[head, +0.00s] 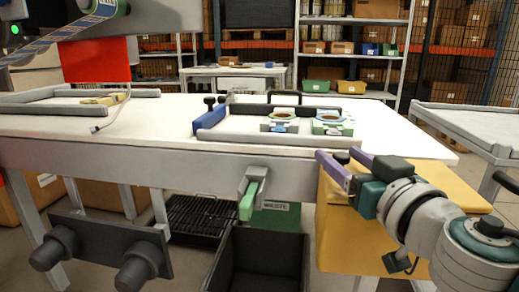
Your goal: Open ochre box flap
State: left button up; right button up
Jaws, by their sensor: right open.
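The ochre box (345,235) stands at the right, beside the front right end of the white table. Its front face shows below my right gripper, and an ochre panel (437,178) shows behind the wrist; I cannot tell whether this panel is the flap. My right gripper (338,156) has purple fingers that are apart and empty. They are at the upper left edge of the box, and I cannot tell whether they touch it. My right arm hides much of the box's middle and right side. My left gripper is not in view.
The white table (130,120) carries a grey frame with tape reels (332,118). A black open bin (258,262) stands below the table's front edge, near a green-handled tool (248,200) on that edge. Another light table (470,125) is at the right.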

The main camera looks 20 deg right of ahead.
jog(key=shift+w+d, duration=0.1)
jog(key=shift+w, duration=0.4)
grip_shut()
dwell(1.2)
